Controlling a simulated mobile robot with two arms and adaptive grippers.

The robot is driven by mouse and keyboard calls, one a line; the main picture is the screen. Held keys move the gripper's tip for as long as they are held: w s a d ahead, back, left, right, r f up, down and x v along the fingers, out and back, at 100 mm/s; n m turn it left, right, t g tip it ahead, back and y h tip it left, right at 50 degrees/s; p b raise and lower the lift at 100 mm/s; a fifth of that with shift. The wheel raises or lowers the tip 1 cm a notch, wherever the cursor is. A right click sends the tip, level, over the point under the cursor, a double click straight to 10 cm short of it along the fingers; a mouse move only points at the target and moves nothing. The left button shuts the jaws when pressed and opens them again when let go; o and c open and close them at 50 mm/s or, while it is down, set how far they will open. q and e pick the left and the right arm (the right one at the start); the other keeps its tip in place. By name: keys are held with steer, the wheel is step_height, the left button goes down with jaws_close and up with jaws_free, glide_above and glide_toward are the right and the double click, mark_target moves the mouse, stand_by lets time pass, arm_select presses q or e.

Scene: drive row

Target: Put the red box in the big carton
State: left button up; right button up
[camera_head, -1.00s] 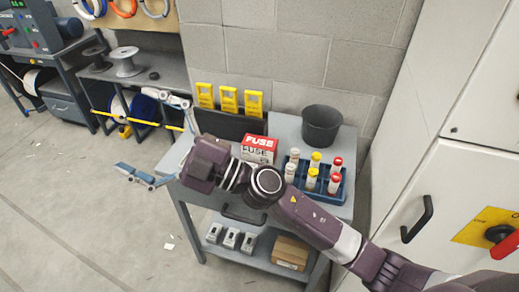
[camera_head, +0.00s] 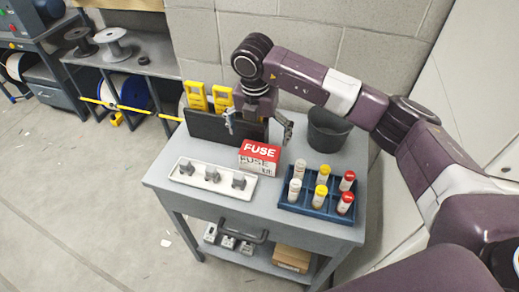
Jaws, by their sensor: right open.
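The red and white fuse box (camera_head: 260,156) stands on the grey trolley top (camera_head: 215,148), near its middle. My right gripper (camera_head: 258,124) is open and empty, with its fingers spread just behind and above the box. The fingers look apart from the box, though the exact gap is hard to judge. A brown carton (camera_head: 292,258) sits on the trolley's lower shelf, partly hidden by the top; I cannot tell whether it is the big carton. My left gripper is not in view.
A white tray (camera_head: 212,180) with grey parts lies left of the box. A blue rack (camera_head: 316,201) of capped tubes stands to the right, a dark bucket (camera_head: 327,130) behind it. Yellow devices (camera_head: 196,95) stand at the back.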

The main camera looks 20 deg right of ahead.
mark_target(260, 150)
steer(key=shift+s+a+f+p, duration=0.1)
steer(key=shift+s+f+p, duration=0.4)
steer(key=shift+f, duration=0.2)
steer(key=shift+w+d+f+p, duration=0.1)
steer(key=shift+f+p, duration=0.35)
steer(key=shift+f, duration=0.15)
steer(key=shift+w+d+f+p, duration=0.1)
steer(key=shift+f+p, duration=0.3)
steer(key=shift+f, duration=0.2)
steer(key=shift+w+d+f, duration=0.1)
steer(key=shift+w+f, duration=0.05)
steer(key=shift+f, duration=0.5)
steer(key=shift+w+f, duration=0.15)
steer(key=shift+f, duration=0.6)
steer(key=c, duration=0.9)
steer(key=shift+c, duration=1.3)
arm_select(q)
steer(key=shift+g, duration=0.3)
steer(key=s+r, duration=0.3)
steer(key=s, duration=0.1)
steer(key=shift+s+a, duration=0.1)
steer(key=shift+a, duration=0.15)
arm_select(e)
steer(key=shift+c, duration=1.4)
